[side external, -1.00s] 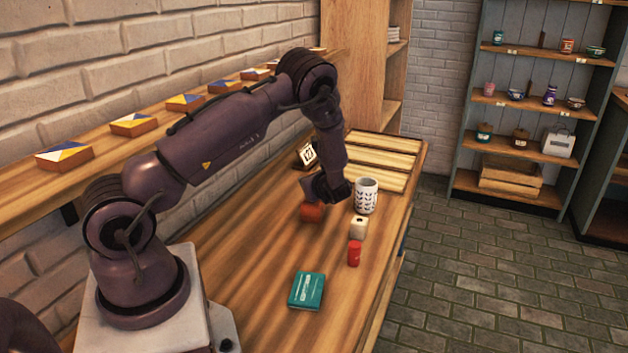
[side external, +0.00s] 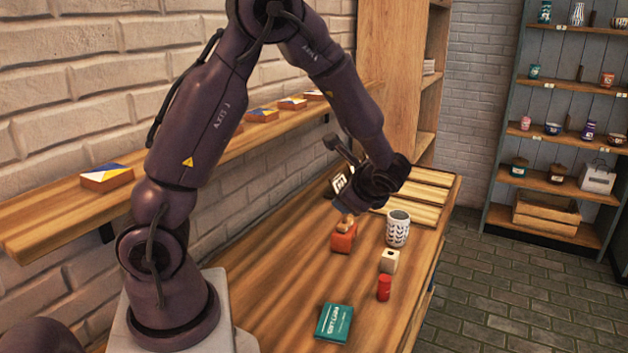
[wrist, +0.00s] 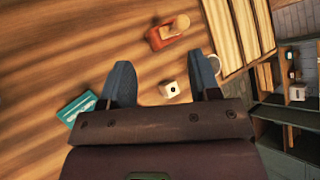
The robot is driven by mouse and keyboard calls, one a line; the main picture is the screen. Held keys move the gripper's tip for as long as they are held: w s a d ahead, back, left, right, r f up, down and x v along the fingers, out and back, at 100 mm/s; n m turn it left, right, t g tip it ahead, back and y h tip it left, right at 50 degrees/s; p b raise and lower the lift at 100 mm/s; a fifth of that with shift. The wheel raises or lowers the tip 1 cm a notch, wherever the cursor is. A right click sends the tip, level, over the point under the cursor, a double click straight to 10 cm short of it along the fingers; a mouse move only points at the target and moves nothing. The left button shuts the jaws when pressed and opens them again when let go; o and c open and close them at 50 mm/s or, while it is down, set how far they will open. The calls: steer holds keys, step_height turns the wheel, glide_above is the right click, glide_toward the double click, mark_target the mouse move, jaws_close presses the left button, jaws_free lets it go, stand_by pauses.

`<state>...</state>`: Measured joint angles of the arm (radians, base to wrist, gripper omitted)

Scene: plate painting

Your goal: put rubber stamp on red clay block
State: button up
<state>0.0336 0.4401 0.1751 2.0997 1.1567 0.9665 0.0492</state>
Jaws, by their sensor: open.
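The red clay block (side external: 343,242) lies on the wooden table; it also shows at the top of the wrist view (wrist: 158,41). The rubber stamp, with a tan wooden handle (side external: 346,222), appears to rest on top of the block. Its rounded knob shows in the wrist view (wrist: 182,23). The exact contact between stamp and block is too small to make out. My gripper (wrist: 161,64) is open, its two blue-grey fingers wide apart with nothing held between them. It is raised above the table, clear of the stamp and block.
A white cube with a black dot (side external: 389,261), a red cylinder (side external: 384,287) and a patterned cup (side external: 398,229) stand right of the block. A teal card box (side external: 334,323) lies nearer. Pale slats (side external: 425,195) lie behind. The brick wall borders the left.

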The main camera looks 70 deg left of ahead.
steer(key=s+d+r+n+t+h, duration=0.3)
steer(key=s+d+r+n+h, duration=0.1)
steer(key=d, duration=0.5)
steer(key=s+d+r+n+t+h, duration=0.3)
steer(key=s+d+r+n+h, duration=0.2)
steer(key=s+d+r, duration=0.3)
steer(key=shift+s+d+r+h, duration=0.4)
steer(key=shift+s+r+h, duration=0.25)
steer(key=shift+s+h, duration=0.2)
